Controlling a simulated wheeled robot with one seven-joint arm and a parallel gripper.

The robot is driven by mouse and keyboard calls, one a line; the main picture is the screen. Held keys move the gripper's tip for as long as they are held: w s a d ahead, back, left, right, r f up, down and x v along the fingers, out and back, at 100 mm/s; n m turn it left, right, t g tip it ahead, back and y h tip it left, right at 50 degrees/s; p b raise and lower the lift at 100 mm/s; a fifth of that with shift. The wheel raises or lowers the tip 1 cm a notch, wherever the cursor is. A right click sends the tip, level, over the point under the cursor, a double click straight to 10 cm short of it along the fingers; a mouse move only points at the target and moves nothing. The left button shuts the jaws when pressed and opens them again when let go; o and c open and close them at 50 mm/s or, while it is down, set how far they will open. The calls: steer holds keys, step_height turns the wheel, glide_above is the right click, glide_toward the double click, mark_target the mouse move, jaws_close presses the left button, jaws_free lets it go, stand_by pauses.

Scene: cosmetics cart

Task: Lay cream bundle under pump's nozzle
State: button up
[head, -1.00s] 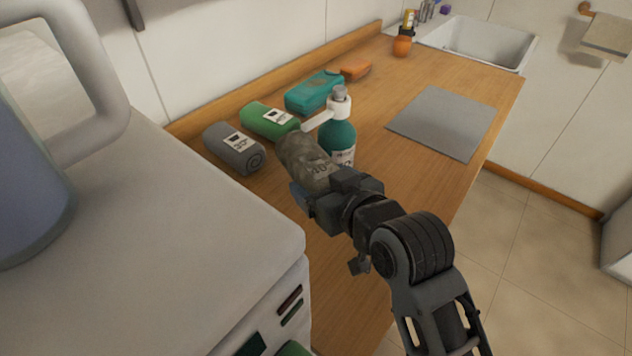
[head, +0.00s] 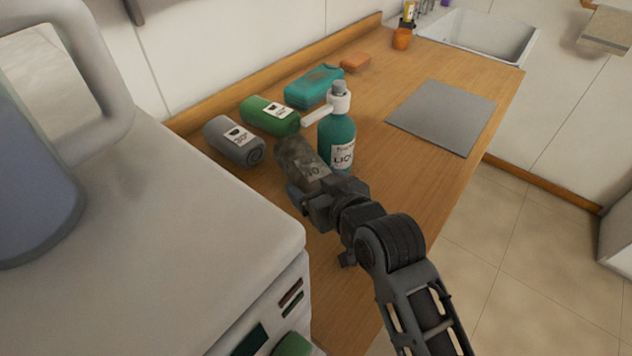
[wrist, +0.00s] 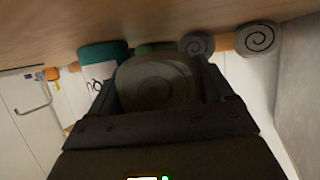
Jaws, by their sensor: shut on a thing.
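The cream bundle (head: 296,158), a rolled towel that looks murky grey-brown in this light, has a dark-lettered label. My gripper (head: 312,192) is shut on its near end. The bundle also fills the middle of the wrist view (wrist: 160,80), its spiral end facing the camera between the fingers. The pump bottle (head: 337,142) is teal with a white label and stands upright just right of the bundle. Its white nozzle (head: 318,116) points left, over the space beyond the bundle's far end. I cannot tell whether bundle and counter touch.
A green roll (head: 268,116) and a grey roll (head: 233,141) lie left of the nozzle by the wall. A teal pack (head: 313,86) and an orange block (head: 355,63) lie behind. A grey mat (head: 443,117) lies right. A white-topped unit (head: 170,230) stands at near left.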

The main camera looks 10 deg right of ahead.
steer(key=shift+f, duration=0.25)
steer(key=shift+s+f, duration=0.1)
steer(key=shift+f, duration=0.1)
steer(key=o, duration=1.2)
steer(key=shift+f, duration=0.2)
steer(key=shift+c, duration=0.2)
steer(key=shift+r, duration=0.45)
steer(key=r+b+v, duration=0.1)
steer(key=v, duration=1.1)
